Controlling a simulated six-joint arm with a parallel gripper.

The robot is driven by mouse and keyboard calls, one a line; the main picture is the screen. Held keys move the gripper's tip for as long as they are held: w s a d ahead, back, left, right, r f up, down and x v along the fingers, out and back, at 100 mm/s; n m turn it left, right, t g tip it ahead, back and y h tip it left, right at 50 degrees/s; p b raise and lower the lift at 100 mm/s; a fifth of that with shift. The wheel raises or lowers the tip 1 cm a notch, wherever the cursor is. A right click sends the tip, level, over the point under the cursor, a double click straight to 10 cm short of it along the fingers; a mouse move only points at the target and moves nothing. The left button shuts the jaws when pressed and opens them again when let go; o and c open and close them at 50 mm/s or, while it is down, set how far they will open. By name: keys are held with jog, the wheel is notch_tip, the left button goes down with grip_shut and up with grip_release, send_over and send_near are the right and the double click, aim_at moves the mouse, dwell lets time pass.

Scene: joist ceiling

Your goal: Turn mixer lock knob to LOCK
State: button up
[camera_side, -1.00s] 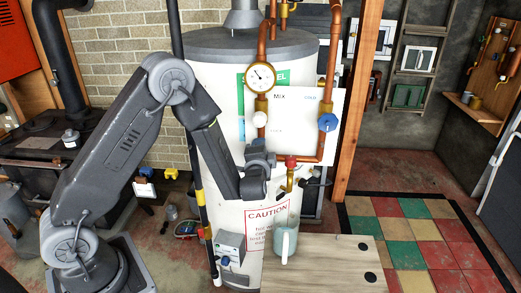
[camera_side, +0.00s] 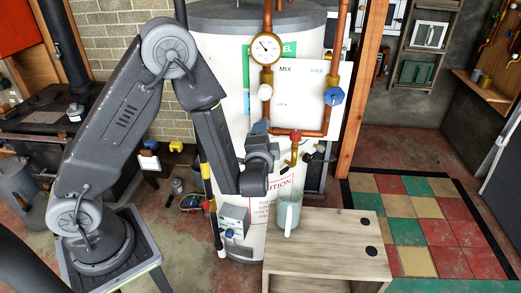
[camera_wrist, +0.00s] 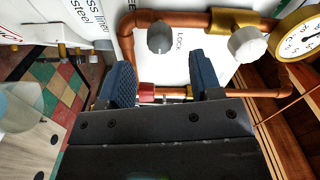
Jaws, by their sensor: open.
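A round grey knob (camera_wrist: 160,38) stands out from the white panel (camera_wrist: 197,72), beside printed LOCK lettering, in the wrist view. It lies past my left finger's tip, within the copper pipe loop. In the side view I cannot pick this knob out. My gripper (camera_wrist: 160,82) is open, its two blue ribbed fingers apart with nothing between them in contact. Part of the pipework with a red fitting (camera_wrist: 147,92) shows behind the gap. In the side view the gripper (camera_side: 262,140) is at the lower left corner of the pipe loop.
A white knob (camera_side: 265,92) sits below the gauge (camera_side: 265,48), and a blue knob (camera_side: 333,96) is on the right pipe. A red-topped tap (camera_side: 295,136) hangs above a pale mug (camera_side: 288,216) on a wooden table (camera_side: 330,260). The heater stands behind.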

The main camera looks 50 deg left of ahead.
jog(key=v, duration=0.6)
jog(key=shift+s+d, duration=0.1)
jog(key=shift+s, duration=0.05)
jog(key=s+d+r+n+g+h, duration=0.1)
jog(key=d+r+n+h, duration=0.15)
jog(key=r+h, duration=0.4)
jog(key=d+r+n+h, duration=0.1)
jog(key=d+r+h, duration=0.35)
jog(key=h, duration=0.25)
jog(key=s+a+r+n+g, duration=0.1)
jog(key=s+a+g, duration=0.1)
jog(key=s, duration=0.7)
jog(key=s+a+r+n+g, duration=0.2)
jog(key=s+a+g, duration=0.1)
jog(key=s, duration=0.6)
jog(key=shift+s+g+y, duration=0.2)
jog(key=shift+g+y, duration=0.15)
jog(key=shift+g, duration=0.25)
